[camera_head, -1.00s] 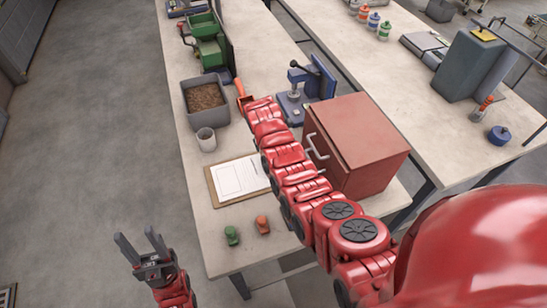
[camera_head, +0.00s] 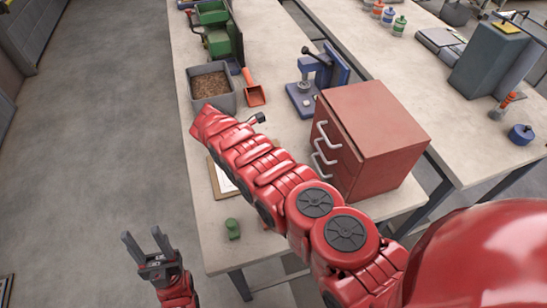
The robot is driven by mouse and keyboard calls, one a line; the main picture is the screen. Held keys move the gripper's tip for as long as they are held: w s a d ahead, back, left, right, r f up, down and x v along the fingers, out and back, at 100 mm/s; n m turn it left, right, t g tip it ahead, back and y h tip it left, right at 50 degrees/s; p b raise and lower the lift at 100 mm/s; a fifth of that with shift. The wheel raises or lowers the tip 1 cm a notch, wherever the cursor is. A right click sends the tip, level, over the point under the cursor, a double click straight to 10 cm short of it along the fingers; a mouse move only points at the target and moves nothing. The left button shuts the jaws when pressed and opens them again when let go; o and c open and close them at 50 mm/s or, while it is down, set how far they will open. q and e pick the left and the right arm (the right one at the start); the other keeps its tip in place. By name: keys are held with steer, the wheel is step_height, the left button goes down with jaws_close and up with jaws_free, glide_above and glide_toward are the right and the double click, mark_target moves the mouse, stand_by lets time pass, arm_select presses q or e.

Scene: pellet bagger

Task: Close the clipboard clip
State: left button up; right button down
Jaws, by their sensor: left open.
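The clipboard (camera_head: 215,183), a brown board with white paper, lies on the near workbench. My right arm crosses over it, so only its left part shows. The clip is hidden. My left gripper (camera_head: 147,242) is open and empty, low at the left, over the floor beside the bench and well apart from the clipboard. My right gripper is mostly hidden behind its own arm. A small dark part (camera_head: 258,118) by the arm's far end may belong to it, and its jaws cannot be made out.
A red drawer cabinet (camera_head: 385,135) stands right of my right arm. Beyond the arm are a grey bin of pellets (camera_head: 231,103), an orange scoop (camera_head: 255,95) and a blue press (camera_head: 325,70). A green object (camera_head: 232,228) lies near the bench's front edge.

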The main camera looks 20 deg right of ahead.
steer(key=shift+a+f+h+b, duration=0.25)
steer(key=shift+h+b, duration=0.6)
steer(key=shift+b, duration=2.7)
steer(key=shift+a+f+h+b, duration=0.25)
steer(key=shift+h+b, duration=0.55)
steer(key=shift+b, duration=2.8)
steer(key=shift+a+f+h+b, duration=0.25)
steer(key=shift+h+b, duration=0.6)
steer(key=shift+b, duration=2.7)
steer(key=shift+r+b, duration=0.1)
steer(key=shift+b, duration=0.6)
steer(key=c, duration=0.7)
jaws_free()
steer(key=shift+d, duration=0.1)
